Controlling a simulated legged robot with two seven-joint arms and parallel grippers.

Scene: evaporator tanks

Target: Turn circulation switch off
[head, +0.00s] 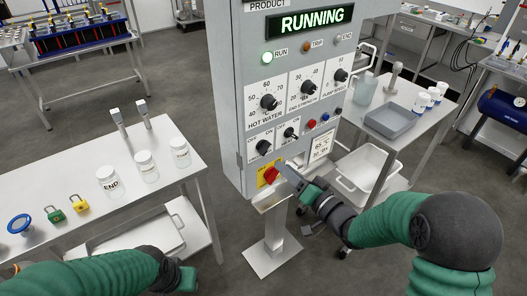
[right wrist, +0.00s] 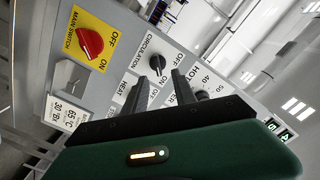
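The circulation switch (head: 264,147) is a black knob low on the left of the grey control panel. In the right wrist view the same circulation switch (right wrist: 157,63) sits just beyond my fingertips, between OFF and ON labels. Its light mark seems to lie toward ON. My right gripper (head: 284,170) is in front of the panel, below the knob and near the red main switch. In the wrist view its two fingers (right wrist: 159,78) are spread and empty. Whether they touch the knob is not clear. My left gripper (head: 186,278) shows only partly at the bottom left; its fingers cannot be made out.
The red main switch (head: 269,175) on a yellow plate is close by, also large in the wrist view (right wrist: 90,43). The hot water knob (head: 268,101) is above. The display (head: 312,19) reads RUNNING; the green RUN lamp is lit. A white table (head: 92,205) with jars stands left.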

